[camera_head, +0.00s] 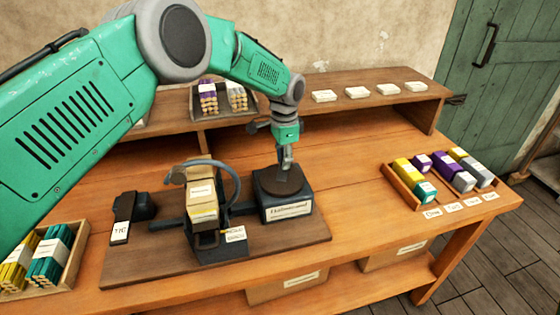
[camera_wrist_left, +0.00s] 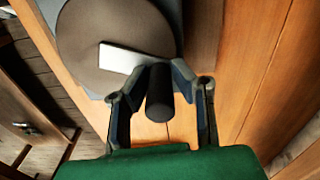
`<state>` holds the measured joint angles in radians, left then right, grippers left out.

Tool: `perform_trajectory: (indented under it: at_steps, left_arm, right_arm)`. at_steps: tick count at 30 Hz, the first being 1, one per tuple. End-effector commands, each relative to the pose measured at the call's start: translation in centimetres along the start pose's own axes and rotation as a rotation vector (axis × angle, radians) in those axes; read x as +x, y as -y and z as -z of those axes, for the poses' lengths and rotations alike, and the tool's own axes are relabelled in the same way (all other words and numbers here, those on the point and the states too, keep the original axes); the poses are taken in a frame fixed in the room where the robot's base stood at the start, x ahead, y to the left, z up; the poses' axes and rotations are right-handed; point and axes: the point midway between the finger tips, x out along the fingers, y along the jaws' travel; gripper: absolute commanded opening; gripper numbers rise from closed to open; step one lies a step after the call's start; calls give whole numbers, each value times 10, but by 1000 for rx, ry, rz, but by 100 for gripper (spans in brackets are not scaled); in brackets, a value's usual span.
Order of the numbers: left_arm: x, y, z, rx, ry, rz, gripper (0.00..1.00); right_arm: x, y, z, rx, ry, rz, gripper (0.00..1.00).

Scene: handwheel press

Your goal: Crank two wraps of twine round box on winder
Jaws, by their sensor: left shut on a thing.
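The small tan box (camera_head: 203,212) with white labels sits in the winder (camera_head: 222,245), with a grey curved arm or ring around it. Right of it is a dark block (camera_head: 288,206) with a white label and a round brown wheel (camera_head: 282,180) on top. My left gripper (camera_head: 287,164) reaches down onto this wheel. In the left wrist view, my gripper's fingers (camera_wrist_left: 160,90) are shut on a black cylindrical crank handle (camera_wrist_left: 160,105) beside a pale bar (camera_wrist_left: 135,60) on the wheel. Twine round the box cannot be made out. My right gripper is out of view.
A black device (camera_head: 130,212) labelled TIE stands at the board's left. A tray of coloured bundles (camera_head: 45,255) is at front left, and a tray of coloured blocks (camera_head: 432,178) at right. A raised shelf (camera_head: 360,83) runs behind.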

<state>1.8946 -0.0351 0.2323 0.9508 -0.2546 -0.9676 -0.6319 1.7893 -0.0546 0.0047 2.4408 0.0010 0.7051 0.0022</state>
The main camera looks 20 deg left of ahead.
Motion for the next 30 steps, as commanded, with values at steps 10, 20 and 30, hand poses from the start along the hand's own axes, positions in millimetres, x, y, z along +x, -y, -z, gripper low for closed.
perform_trajectory:
  at_steps: [10, 20, 30]
  left_arm:
    - [-2, -6, 14, 319, -8, 9, 0]
    - [-3, -15, 21, 550, -8, 10, 0]
    - [-3, -19, 24, 655, -8, 11, 0]
  right_arm:
    - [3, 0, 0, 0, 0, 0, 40]
    - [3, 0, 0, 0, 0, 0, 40]
    - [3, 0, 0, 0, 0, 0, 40]
